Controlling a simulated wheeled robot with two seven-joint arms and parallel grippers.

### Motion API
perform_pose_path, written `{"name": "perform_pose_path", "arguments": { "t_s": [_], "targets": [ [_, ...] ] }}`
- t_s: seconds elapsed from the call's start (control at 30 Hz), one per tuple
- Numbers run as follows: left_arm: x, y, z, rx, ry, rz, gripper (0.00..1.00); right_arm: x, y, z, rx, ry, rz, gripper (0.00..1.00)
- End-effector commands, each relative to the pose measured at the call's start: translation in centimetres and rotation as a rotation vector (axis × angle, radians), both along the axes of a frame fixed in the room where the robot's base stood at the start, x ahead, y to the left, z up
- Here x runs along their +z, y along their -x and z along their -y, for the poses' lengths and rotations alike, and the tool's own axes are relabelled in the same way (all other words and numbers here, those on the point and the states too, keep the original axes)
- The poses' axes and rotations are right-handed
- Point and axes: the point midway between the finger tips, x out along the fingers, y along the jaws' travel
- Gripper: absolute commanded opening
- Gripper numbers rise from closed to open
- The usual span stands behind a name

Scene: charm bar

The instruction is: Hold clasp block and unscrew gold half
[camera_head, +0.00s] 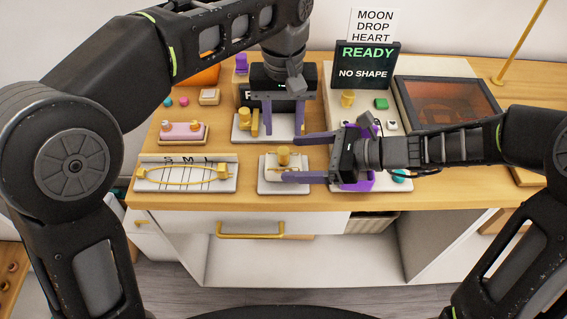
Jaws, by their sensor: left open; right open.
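A pale clasp block (274,172) sits on a small white stand near the table's front edge. An upright gold piece (284,157), apparently the gold half, stands on top of it. My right gripper (291,158) reaches in from the right with its purple fingers pointing left. It is open, with one finger beyond the block and one on the near side; whether either touches it I cannot tell. My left gripper (283,134) points down just behind the block. It is open, with its purple fingers apart and nothing seen between them.
A white tray (149,185) with a gold bracelet lies at the left. A pink block (184,133) sits behind it. A black sign (366,63) reads READY, NO SHAPE. A dark-topped case (448,101) stands at the back right. The wooden tabletop (250,201) has a narrow bare front strip.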

Motion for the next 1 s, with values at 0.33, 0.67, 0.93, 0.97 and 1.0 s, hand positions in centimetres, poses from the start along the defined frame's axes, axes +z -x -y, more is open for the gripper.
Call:
{"name": "perform_pose_path", "arguments": {
  "t_s": [0.33,0.67,0.93,0.97,1.0],
  "targets": [
    [0.0,0.0,0.0,0.000,0.000,0.000,0.41,-1.5,-0.9,-3.4,0.001,0.001,-0.001,0.82],
    [0.0,0.0,0.0,0.000,0.000,0.000,0.41,-1.5,-0.9,-3.5,0.000,0.000,0.001,0.78],
    [0.0,0.0,0.0,0.000,0.000,0.000,0.41,-1.5,-0.9,-3.4,0.000,0.000,0.001,0.56],
    [0.0,0.0,0.0,0.000,0.000,0.000,0.41,-1.5,-0.9,-3.4,0.000,0.000,0.001,0.54],
    [0.0,0.0,0.0,0.000,0.000,0.000,0.41,-1.5,-0.9,-3.4,0.000,0.000,0.001,0.51]
  ]
}}
